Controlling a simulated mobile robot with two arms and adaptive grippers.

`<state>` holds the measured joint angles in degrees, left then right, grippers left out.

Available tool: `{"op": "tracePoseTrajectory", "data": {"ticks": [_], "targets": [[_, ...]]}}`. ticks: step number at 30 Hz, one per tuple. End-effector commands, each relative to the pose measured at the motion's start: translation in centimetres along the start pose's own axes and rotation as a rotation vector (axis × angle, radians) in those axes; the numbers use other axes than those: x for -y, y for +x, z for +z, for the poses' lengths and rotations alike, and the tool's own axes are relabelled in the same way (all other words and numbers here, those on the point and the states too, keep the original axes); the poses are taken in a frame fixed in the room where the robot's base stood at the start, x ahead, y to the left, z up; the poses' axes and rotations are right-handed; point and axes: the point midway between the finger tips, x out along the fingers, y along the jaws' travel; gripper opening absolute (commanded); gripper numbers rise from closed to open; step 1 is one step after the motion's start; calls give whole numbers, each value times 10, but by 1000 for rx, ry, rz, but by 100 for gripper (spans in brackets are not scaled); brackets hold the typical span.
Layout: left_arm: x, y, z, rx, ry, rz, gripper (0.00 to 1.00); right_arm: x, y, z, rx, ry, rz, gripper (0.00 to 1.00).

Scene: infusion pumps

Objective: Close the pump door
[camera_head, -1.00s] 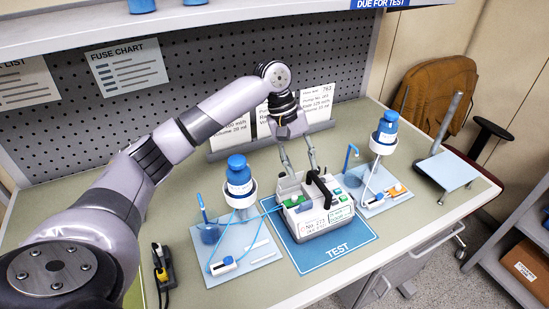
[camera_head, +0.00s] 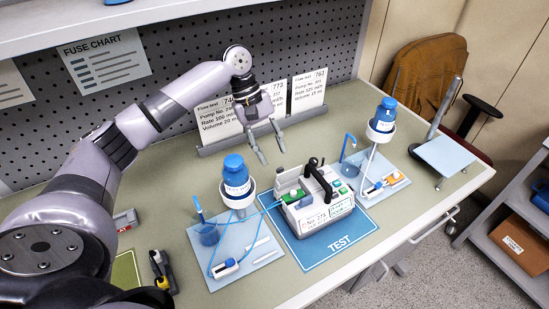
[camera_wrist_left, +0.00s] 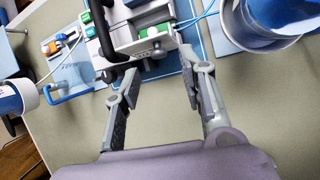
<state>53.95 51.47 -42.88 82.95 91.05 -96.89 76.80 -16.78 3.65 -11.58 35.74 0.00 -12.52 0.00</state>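The infusion pump (camera_head: 318,208) stands on the blue TEST mat (camera_head: 340,244), with a black handle on top. A pale grey flap that looks like its door (camera_head: 287,178) stands raised at the rear left, and a green part beside it is exposed. The pump also shows at the top of the left wrist view (camera_wrist_left: 150,42). My left gripper (camera_head: 272,152) is open and empty, behind the pump and to its left. In the left wrist view its spread fingers (camera_wrist_left: 160,78) point toward the pump, with nothing between them. My right gripper is not in view.
Blue-capped bottles in holders stand left (camera_head: 237,178) and right (camera_head: 383,118) of the pump, with tubing on pale blue mats. Number cards (camera_head: 309,90) stand in a grey rack behind. The bench between rack and pump is mostly clear.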

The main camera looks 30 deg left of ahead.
Motion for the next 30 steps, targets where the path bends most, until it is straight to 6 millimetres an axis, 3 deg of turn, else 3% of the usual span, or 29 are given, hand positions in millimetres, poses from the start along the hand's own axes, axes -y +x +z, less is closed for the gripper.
{"op": "tracePoseTrajectory", "data": {"ticks": [8, 19, 30], "targets": [[0, 37, 0, 0, -1, -1, 38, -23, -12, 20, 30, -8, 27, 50], [0, 46, 0, -2, 0, 0, 38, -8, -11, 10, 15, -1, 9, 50], [0, 45, 0, -2, 0, 2, 14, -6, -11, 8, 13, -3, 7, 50]]}}
